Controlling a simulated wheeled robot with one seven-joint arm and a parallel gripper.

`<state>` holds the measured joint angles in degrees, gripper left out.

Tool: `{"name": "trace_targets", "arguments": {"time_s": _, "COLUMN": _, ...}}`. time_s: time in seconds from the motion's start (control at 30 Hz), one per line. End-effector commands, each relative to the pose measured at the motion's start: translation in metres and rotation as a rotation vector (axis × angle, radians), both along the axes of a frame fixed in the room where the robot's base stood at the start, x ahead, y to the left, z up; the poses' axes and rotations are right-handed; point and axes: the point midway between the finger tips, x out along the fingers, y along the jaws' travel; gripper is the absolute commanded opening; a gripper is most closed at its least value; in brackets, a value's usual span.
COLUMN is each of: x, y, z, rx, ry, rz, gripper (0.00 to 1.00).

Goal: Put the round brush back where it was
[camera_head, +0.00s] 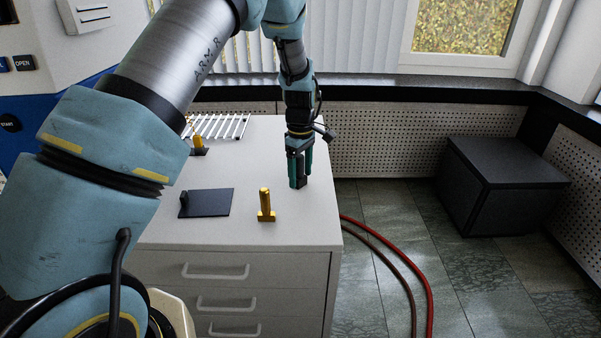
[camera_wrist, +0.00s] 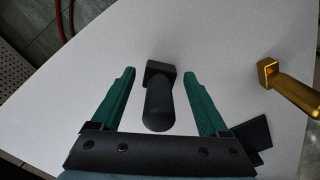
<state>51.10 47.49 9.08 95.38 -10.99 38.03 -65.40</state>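My gripper (camera_head: 299,170) points down over the right side of the grey cabinet top (camera_head: 312,225). In the wrist view my gripper (camera_wrist: 156,95) has its two green fingers spread wide. A black piece with a rounded handle and a squarish end (camera_wrist: 158,110) stands between them, with a gap to each finger; in the head view it is mostly hidden by the fingers. It may be the round brush, but its shape does not settle this. A gold piece with a square foot (camera_head: 265,206) stands upright nearby; it shows at right in the wrist view (camera_wrist: 290,82).
A flat black plate (camera_head: 212,203) with a small black upright lies left of the gold piece. Another gold piece on a dark base (camera_head: 198,146) and a white slatted rack (camera_head: 220,126) stand farther back. Red hoses (camera_head: 405,270) run along the floor beyond the cabinet's right edge.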

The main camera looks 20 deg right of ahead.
Motion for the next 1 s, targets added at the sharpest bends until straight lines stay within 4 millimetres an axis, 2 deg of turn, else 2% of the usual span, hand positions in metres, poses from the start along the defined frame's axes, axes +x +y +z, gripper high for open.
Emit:
{"name": "trace_targets", "arguments": {"time_s": 0.27, "x": 0.0, "y": 0.0, "z": 0.001, "rx": 0.0, "ry": 0.0, "rz": 0.0, "gripper": 0.82}}
{"name": "trace_targets", "arguments": {"time_s": 0.43, "x": 0.001, "y": -0.001, "z": 0.013, "rx": -0.002, "ry": -0.002, "rz": 0.0, "gripper": 0.82}}
{"name": "trace_targets", "arguments": {"time_s": 0.8, "x": 0.001, "y": -0.001, "z": 0.087, "rx": -0.004, "ry": -0.003, "rz": -0.001, "gripper": 0.82}}
{"name": "trace_targets", "arguments": {"time_s": 1.0, "x": 0.001, "y": 0.0, "z": 0.114, "rx": -0.002, "ry": -0.001, "rz": 0.001, "gripper": 0.82}}
